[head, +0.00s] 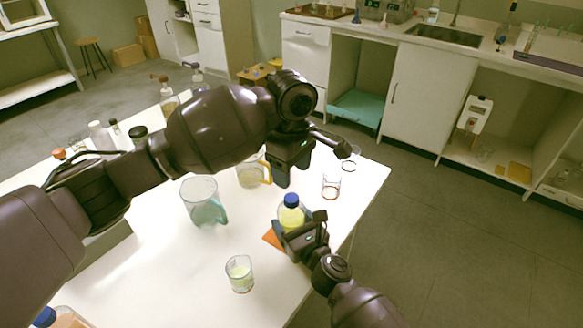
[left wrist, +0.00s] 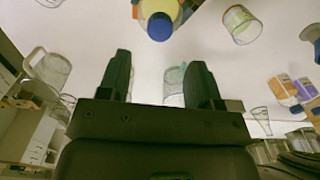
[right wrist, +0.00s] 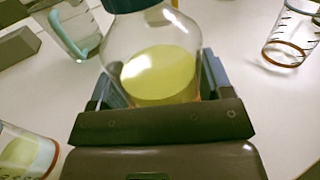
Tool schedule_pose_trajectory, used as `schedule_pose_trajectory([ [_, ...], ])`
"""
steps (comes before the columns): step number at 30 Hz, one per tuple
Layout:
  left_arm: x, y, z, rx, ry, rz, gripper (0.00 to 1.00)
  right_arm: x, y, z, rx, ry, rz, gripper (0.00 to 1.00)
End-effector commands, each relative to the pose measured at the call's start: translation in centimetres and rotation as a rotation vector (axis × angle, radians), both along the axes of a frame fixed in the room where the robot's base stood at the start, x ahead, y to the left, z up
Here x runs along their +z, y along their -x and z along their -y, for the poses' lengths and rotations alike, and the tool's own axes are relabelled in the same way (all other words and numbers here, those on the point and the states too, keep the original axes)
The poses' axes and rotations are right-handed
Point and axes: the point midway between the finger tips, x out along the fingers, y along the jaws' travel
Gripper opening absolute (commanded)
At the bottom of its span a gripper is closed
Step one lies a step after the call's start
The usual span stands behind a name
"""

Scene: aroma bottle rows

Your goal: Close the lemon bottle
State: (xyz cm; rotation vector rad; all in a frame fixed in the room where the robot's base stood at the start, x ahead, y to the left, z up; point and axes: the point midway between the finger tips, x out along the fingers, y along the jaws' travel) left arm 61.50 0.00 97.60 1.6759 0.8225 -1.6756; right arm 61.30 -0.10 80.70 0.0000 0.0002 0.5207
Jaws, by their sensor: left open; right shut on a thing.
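The lemon bottle (head: 293,216) is clear glass with yellow liquid and a blue cap (head: 291,200) sitting on its neck. My right gripper (head: 303,237) is shut on the bottle's body; the right wrist view shows the yellow liquid (right wrist: 158,75) between the fingers. The cap is cut off at the top there. My left gripper (head: 284,178) is open and empty, above and behind the bottle. The left wrist view shows the blue cap (left wrist: 160,27) beyond the open fingers (left wrist: 160,75). How tight the cap is cannot be told.
A small beaker of pale yellow liquid (head: 240,273) stands front left of the bottle. A blue-handled glass jug (head: 203,203), another jug (head: 248,174) and an empty beaker (head: 331,187) stand nearby. Several bottles are at the table's far left. The front-left table is mostly clear.

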Motion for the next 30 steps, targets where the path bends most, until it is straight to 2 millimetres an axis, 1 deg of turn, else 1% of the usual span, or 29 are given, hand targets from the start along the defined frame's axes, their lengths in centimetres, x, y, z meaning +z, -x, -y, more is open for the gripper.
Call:
schedule_pose_trajectory([
  [3,0.0,0.0,0.0,0.029,0.000,0.000,0.59,0.0,0.0,0.0,0.000,-0.001,0.000,0.07],
  [13,0.0,0.0,0.0,0.032,0.000,0.000,0.59,0.0,0.0,0.0,0.000,-0.001,0.000,0.07],
  [17,-0.6,0.0,0.0,0.032,-0.001,-0.001,0.59,0.0,0.0,0.0,0.000,-0.001,0.000,0.07],
  [20,-1.6,0.0,0.0,0.032,-0.001,-0.002,0.59,0.0,0.0,0.0,0.000,-0.001,0.000,0.07],
  [30,-6.2,0.0,0.0,0.031,-0.001,-0.002,0.59,0.0,0.0,0.0,0.000,-0.001,0.000,0.07],
])
